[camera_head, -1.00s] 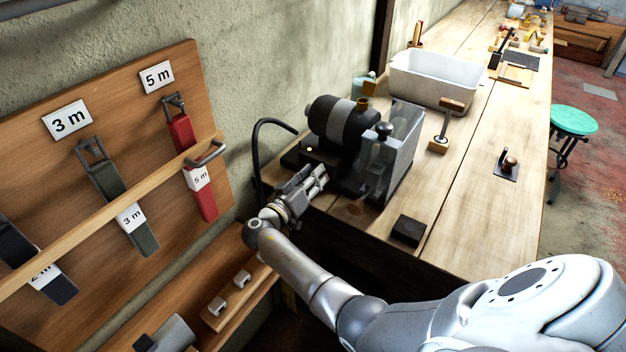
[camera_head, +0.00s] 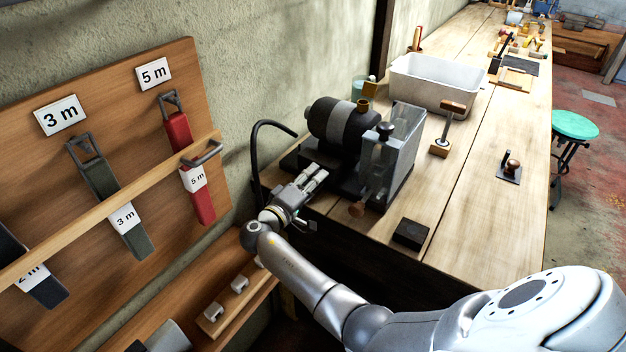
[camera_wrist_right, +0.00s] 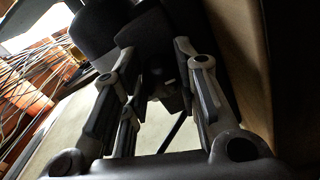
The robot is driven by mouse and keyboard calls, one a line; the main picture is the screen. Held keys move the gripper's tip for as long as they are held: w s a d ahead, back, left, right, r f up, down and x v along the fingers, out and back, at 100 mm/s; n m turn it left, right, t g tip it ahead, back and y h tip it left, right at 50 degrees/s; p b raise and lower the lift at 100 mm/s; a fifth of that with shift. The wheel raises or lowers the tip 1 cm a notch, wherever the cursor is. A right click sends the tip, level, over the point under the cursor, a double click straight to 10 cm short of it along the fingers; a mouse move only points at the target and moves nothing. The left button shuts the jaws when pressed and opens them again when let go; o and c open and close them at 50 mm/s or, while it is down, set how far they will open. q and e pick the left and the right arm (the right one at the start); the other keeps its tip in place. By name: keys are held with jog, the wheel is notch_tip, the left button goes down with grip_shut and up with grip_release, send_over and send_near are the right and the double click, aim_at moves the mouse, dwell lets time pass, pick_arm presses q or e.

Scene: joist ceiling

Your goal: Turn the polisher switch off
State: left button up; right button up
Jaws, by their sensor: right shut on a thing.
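The polisher (camera_head: 343,122) is a dark motor unit with a clear, boxy guard at its right end, on the near left of the workbench. My right gripper (camera_head: 320,172) is at the front of the polisher's dark base, its fingers pointing at it. In the right wrist view, its fingers (camera_wrist_right: 163,72) stand a little apart around a small dark part low on the polisher body. That part looks like the switch (camera_wrist_right: 167,84), but it is mostly hidden and its position cannot be read. My left gripper is not in view.
A black block (camera_head: 411,233) lies near the bench's front edge. A white basin (camera_head: 437,88) and a wooden-handled tool (camera_head: 446,128) stand behind and to the right. A wall board (camera_head: 190,90) with hanging straps is at the left. A black cable (camera_head: 258,150) loops left of the polisher.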

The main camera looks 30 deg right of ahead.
jog(key=shift+n, duration=0.5)
jog(key=o, duration=1)
jog(key=v, duration=1.2)
jog(key=shift+f, duration=0.1)
